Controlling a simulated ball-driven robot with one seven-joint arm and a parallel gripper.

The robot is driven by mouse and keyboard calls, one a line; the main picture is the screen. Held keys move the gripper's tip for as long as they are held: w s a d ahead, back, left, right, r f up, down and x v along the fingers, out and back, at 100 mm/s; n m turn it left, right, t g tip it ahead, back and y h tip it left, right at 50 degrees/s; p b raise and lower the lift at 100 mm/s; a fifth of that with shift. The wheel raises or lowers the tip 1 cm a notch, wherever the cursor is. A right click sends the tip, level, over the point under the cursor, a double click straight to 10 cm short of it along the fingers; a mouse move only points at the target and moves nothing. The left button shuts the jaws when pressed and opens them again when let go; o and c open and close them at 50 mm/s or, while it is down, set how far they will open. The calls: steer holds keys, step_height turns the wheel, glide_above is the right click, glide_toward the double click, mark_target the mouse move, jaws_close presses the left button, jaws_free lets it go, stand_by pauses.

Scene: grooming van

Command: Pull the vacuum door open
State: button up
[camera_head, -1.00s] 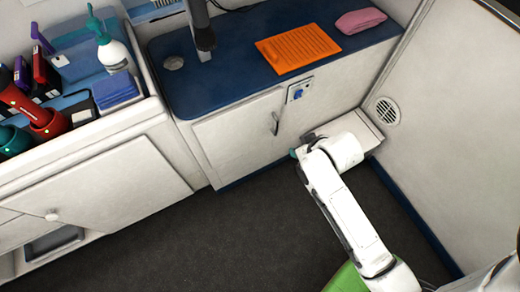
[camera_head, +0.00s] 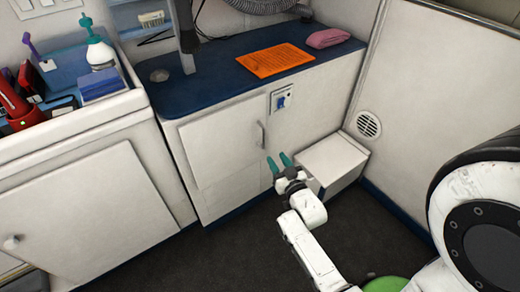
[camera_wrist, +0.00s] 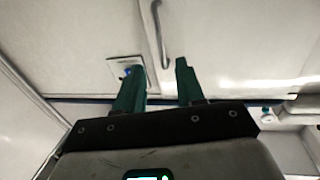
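The white cabinet door (camera_head: 215,150) under the blue counter is closed, with a grey upright bar handle (camera_head: 262,134) near its right edge. I take this to be the vacuum door. My gripper (camera_head: 279,160) is open and empty, its two green fingers pointing up toward the cabinet front. In the head view, the fingertips are below and slightly right of the handle, apart from it. In the wrist view, my gripper (camera_wrist: 158,72) shows its fingers spread, with the handle (camera_wrist: 160,40) above and between their tips.
A blue switch panel (camera_head: 283,98) is right of the handle. A white box (camera_head: 333,163) stands on the floor right of my gripper, near the side wall with a round vent (camera_head: 368,125). The dark floor (camera_head: 200,262) in front of the cabinet is clear.

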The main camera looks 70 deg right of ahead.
mark_target(264, 140)
steer(key=b+x, duration=0.2)
steer(key=x, duration=0.8)
jaws_close()
stand_by(0.5)
